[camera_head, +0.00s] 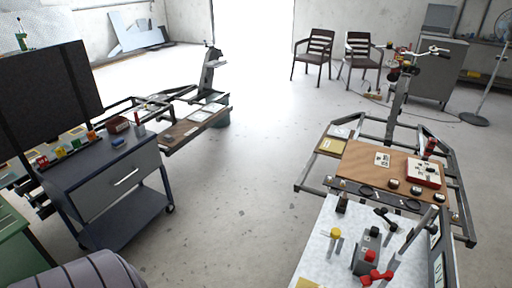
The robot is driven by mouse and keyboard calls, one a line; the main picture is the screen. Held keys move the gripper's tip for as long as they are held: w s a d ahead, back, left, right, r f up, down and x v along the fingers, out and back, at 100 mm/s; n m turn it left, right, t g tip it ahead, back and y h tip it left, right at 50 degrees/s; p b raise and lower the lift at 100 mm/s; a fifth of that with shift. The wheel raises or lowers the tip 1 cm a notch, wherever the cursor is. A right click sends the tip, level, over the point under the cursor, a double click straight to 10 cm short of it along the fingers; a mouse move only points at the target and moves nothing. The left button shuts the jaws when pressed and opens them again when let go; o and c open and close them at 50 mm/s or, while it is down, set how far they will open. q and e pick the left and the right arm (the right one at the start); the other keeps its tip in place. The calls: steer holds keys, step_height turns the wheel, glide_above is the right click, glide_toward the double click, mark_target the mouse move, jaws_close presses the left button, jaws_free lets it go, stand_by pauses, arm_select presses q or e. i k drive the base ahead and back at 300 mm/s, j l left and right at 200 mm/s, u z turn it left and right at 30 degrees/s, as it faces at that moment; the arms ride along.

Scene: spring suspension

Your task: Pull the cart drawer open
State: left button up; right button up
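The cart (152,204) is a dark grey-blue wheeled trolley at the left, with a lower shelf and a caster at its right front corner. Its drawer (96,197) is the wide grey front panel below the cart top, with a pale bar handle (126,177) near the middle. The drawer front looks flush with the cart body, so it appears shut. Neither of my grippers is in view.
Small coloured items and a dark red box (118,125) are on or behind the cart top. A striped grey rounded object (82,273) lies at the bottom left, near a green cabinet (14,232). Open floor (230,195) extends right of the cart to a white-topped bench (316,248).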

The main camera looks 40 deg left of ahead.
mark_target(99, 191)
steer(key=u, duration=2.45)
steer(key=i+j, duration=0.4)
steer(key=i+z, duration=0.05)
steer(key=i, duration=0.05)
